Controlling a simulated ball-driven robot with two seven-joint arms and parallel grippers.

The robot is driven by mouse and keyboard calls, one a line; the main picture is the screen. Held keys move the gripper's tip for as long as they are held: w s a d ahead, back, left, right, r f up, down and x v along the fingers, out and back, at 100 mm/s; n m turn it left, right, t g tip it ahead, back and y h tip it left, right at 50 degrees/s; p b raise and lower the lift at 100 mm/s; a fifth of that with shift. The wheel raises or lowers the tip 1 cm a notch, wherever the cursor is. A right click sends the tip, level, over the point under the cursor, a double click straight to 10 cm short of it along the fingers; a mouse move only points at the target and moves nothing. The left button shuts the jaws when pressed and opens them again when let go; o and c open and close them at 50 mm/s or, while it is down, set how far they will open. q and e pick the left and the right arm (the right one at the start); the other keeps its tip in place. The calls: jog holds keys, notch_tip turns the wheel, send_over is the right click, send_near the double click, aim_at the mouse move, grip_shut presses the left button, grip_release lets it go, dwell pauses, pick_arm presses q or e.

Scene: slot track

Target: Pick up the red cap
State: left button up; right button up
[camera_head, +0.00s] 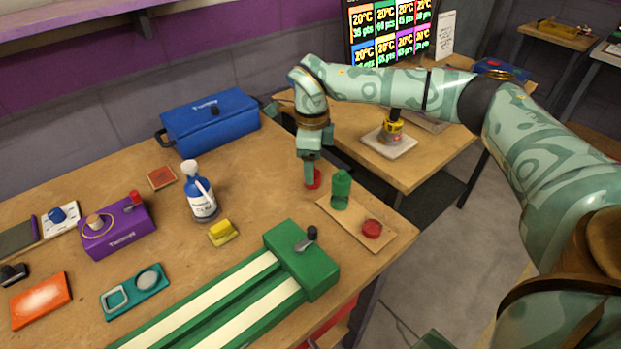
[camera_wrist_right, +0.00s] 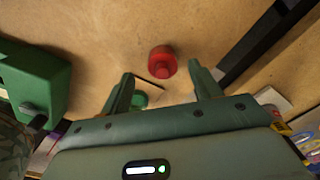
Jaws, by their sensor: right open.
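A round red cap (camera_head: 314,180) stands on the wooden workbench, directly below my right gripper (camera_head: 311,158) in the head view. The gripper points down and partly covers it. In the right wrist view the red cap (camera_wrist_right: 162,62) shows whole, with a small knob, just beyond the two fingertips (camera_wrist_right: 161,77). The fingers are apart with nothing held between them. Whether they touch the cap is not clear. My left gripper is not in view.
A green bottle (camera_head: 341,188) and another red round piece (camera_head: 372,229) are on a thin board (camera_head: 352,226) close by. The green slot track (camera_head: 302,262) lies nearer. The bench edge is close right.

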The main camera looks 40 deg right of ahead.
jog(key=f, duration=0.2)
jog(key=f+b, duration=0.1)
jog(key=shift+w+d+f, duration=0.1)
jog(key=shift+d+f, duration=0.1)
jog(key=shift+f, duration=0.2)
jog(key=shift+r, duration=0.15)
jog(key=shift+c, duration=0.3)
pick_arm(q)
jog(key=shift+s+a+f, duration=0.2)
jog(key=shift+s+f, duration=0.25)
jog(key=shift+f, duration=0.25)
pick_arm(e)
jog(key=c, duration=0.9)
jog(key=shift+r, duration=0.1)
